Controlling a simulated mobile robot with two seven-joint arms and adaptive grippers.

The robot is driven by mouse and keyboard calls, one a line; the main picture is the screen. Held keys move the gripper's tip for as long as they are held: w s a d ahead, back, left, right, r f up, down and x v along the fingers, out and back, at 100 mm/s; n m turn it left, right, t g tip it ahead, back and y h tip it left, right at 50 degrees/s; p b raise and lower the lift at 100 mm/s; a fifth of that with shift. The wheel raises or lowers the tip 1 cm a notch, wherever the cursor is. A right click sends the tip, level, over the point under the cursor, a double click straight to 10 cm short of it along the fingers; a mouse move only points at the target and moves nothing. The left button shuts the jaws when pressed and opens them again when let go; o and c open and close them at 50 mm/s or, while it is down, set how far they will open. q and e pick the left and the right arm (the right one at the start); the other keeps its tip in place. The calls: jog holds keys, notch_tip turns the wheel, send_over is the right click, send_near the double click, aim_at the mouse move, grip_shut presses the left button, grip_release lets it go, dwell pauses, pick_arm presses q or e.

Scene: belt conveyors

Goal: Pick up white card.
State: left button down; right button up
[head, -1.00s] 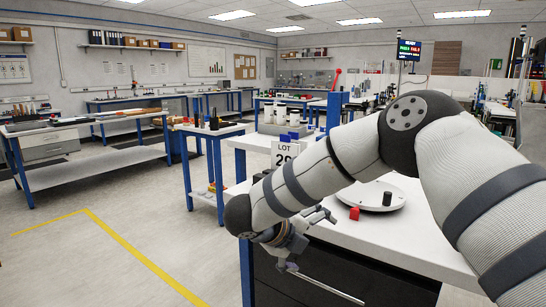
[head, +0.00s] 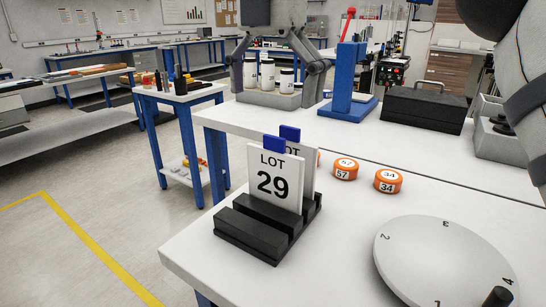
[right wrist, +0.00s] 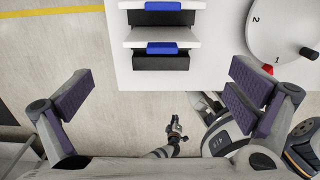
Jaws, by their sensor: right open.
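A white card reading LOT 29 (head: 280,181) stands upright, tilted slightly back, in a black slotted stand (head: 250,234) on the white table. It has a blue tab (head: 274,144) on its top edge. A second white card (head: 308,170) with a blue tab stands behind it, mostly hidden. My right gripper (head: 273,95) is open and empty, above and beyond the cards in the head view. In the right wrist view the front card (right wrist: 138,39) lies ahead of the spread fingers, untouched. What looks like my left gripper (right wrist: 175,131) is small there, its jaws unclear.
Orange numbered pucks (head: 345,169) sit right of the cards. A round white dial (head: 440,258) with a black knob is at front right. A blue press (head: 350,85) and a black case (head: 428,108) stand behind. Open floor lies left of the table.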

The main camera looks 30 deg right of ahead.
aim_at(275, 151)
jog(key=f, duration=1.1)
jog(key=shift+s+d+f+p, duration=0.1)
jog(key=shift+d+f+p, duration=0.1)
jog(key=shift+f+p, duration=0.15)
jog(key=c, duration=0.9)
